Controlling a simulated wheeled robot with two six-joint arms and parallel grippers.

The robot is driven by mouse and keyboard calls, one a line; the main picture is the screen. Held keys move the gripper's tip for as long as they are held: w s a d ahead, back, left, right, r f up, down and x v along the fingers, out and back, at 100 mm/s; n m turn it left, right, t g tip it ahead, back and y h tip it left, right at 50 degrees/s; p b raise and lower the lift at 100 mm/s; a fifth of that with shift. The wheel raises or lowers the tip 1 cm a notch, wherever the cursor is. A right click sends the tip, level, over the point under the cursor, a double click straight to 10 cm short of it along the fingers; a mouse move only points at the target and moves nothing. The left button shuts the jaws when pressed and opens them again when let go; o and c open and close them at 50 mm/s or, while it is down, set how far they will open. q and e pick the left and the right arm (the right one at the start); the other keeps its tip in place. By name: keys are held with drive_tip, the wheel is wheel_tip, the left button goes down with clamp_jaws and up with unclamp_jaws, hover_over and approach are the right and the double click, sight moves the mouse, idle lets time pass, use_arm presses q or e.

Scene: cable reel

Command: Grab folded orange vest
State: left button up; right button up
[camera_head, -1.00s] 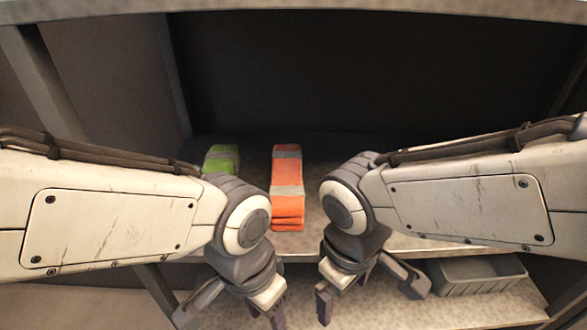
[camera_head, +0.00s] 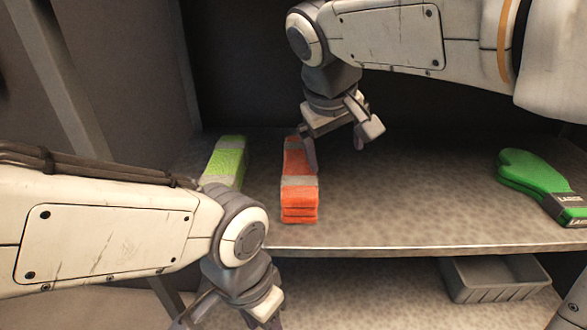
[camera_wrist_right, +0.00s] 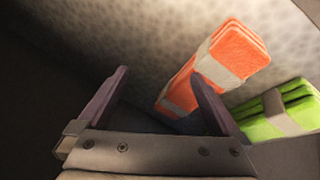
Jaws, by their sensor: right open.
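The folded orange vest (camera_head: 300,193) lies on the upper shelf, left of its middle, with grey bands across it and its folded end towards the front edge. It also shows in the right wrist view (camera_wrist_right: 238,48). My right gripper (camera_head: 337,152) is open and empty over the vest's far end. One finger overlaps the vest in the picture; the other is to its right. In the right wrist view the right-hand finger covers part of the vest, and contact cannot be told. My left gripper (camera_head: 262,318) is low at the front, its fingertips cut off.
A folded yellow-green vest (camera_head: 228,160) lies just left of the orange one. Green gloves (camera_head: 535,178) with a dark label lie at the shelf's right. A grey bin (camera_head: 495,280) stands on the lower level. The upper shelf (camera_head: 410,190) is clear between vest and gloves.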

sight(300, 164)
drive_tip(key=a+m, duration=0.1)
drive_tip(key=a, duration=0.1)
drive_tip(key=a+m+y, duration=0.1)
drive_tip(key=a+m, duration=0.1)
drive_tip(key=w+a+f+m+y, duration=0.1)
drive_tip(key=a, duration=0.1)
drive_tip(key=shift+a+m+b, duration=0.1)
drive_tip(key=shift+m+b, duration=0.2)
drive_tip(key=shift+b, duration=0.1)
drive_tip(key=shift+w+a+f, duration=0.1)
drive_tip(key=shift+a+f, duration=0.05)
drive_tip(key=shift+f, duration=0.05)
drive_tip(key=b+x, duration=0.1)
drive_tip(key=x, duration=0.6)
drive_tip(key=shift+c, duration=0.3)
drive_tip(key=c, duration=1.3)
drive_tip(key=shift+r, duration=0.15)
